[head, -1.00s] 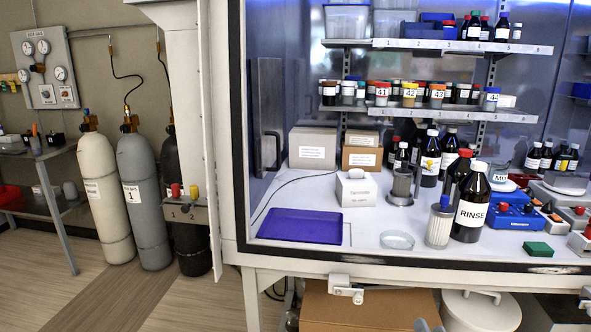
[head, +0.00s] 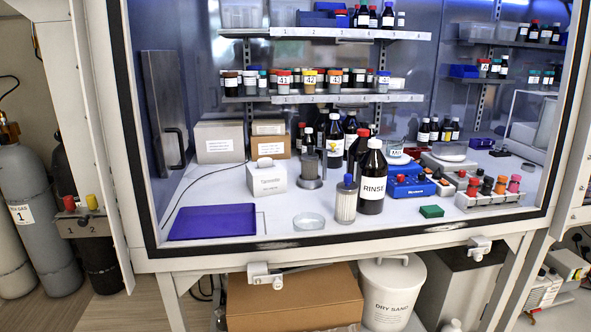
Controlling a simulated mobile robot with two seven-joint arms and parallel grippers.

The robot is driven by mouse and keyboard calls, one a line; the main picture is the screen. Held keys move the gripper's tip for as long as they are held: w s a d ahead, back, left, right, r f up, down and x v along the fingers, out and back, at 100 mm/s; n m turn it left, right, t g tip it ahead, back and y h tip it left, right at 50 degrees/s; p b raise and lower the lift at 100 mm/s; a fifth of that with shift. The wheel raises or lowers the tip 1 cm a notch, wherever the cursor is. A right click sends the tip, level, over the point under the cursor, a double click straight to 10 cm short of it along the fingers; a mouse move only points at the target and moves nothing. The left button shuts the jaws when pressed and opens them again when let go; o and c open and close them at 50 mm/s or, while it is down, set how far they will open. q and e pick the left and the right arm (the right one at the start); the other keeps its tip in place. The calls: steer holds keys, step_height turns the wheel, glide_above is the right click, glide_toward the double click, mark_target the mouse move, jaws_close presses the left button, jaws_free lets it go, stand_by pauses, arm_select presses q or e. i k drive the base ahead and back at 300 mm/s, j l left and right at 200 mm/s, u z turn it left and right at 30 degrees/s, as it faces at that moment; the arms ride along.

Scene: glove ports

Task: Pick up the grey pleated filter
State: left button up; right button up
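The pleated filter (head: 346,206) is a pale grey upright cylinder with vertical ribs and a blue top. It stands on the white floor of the glove box, near the front, just left of the dark RINSE bottle (head: 372,180). The two are close together, and I cannot tell whether they touch. A round glass dish (head: 309,221) lies to its left. Neither of my grippers is in view.
A blue tray (head: 213,222) lies at front left and a white box (head: 266,178) behind the dish. A metal cylinder on a base (head: 310,172) stands behind the filter. A green block (head: 431,211) and blue device (head: 411,187) are to the right. The frame's front edge (head: 300,240) runs before them.

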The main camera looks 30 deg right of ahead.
mark_target(309, 160)
steer(key=i, duration=0.4)
steer(key=i+z, duration=0.1)
steer(key=z, duration=0.3)
steer(key=i+j+z, duration=0.15)
steer(key=z, duration=0.3)
